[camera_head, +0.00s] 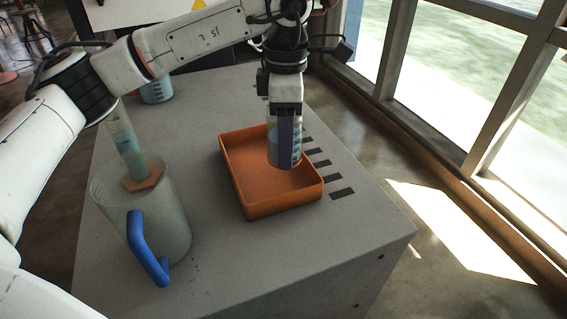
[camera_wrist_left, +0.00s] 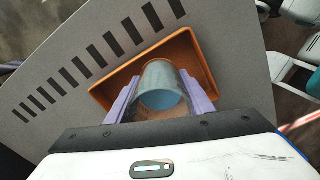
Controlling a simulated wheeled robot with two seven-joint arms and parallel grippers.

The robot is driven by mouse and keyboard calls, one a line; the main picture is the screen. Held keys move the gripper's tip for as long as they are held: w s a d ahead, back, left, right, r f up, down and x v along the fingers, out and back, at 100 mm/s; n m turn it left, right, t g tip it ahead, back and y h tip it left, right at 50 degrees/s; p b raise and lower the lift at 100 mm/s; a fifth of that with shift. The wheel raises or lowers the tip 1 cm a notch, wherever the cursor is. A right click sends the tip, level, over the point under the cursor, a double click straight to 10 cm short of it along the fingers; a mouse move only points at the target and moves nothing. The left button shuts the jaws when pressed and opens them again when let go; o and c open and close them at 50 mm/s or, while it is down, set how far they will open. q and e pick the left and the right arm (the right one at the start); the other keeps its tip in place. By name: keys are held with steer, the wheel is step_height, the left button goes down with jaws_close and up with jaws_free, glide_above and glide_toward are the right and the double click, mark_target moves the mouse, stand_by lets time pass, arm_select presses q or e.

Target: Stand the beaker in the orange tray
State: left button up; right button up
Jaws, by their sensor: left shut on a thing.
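The orange tray (camera_head: 265,188) lies on the grey table, and it also shows in the left wrist view (camera_wrist_left: 207,75). My left gripper (camera_head: 285,138) points down over the tray, its purple fingers shut on the beaker (camera_head: 273,150). The beaker is clear with markings and a bluish content, and it is upright. It overlaps the tray's right part in the head view; I cannot tell if its base touches the tray floor. In the left wrist view the beaker (camera_wrist_left: 163,88) sits between the two fingers (camera_wrist_left: 160,98). My right gripper is in neither view.
A large clear jug (camera_head: 170,225) with a blue handle stands at the table's front left. A graduated cylinder (camera_head: 126,150) with an orange base shows by it. Another container with blue liquid (camera_head: 156,91) stands behind. Dark stripes (camera_head: 318,152) mark the table right of the tray.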

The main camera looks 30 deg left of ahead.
mark_target(285, 176)
arm_select(q)
steer(key=shift+f+b, duration=0.35)
steer(key=shift+f, duration=1.95)
steer(key=shift+f, duration=0.15)
steer(key=o, duration=1.2)
steer(key=shift+c, duration=0.2)
step_height(285, 176, up, 12)
steer(key=p, duration=0.2)
steer(key=shift+r, duration=0.2)
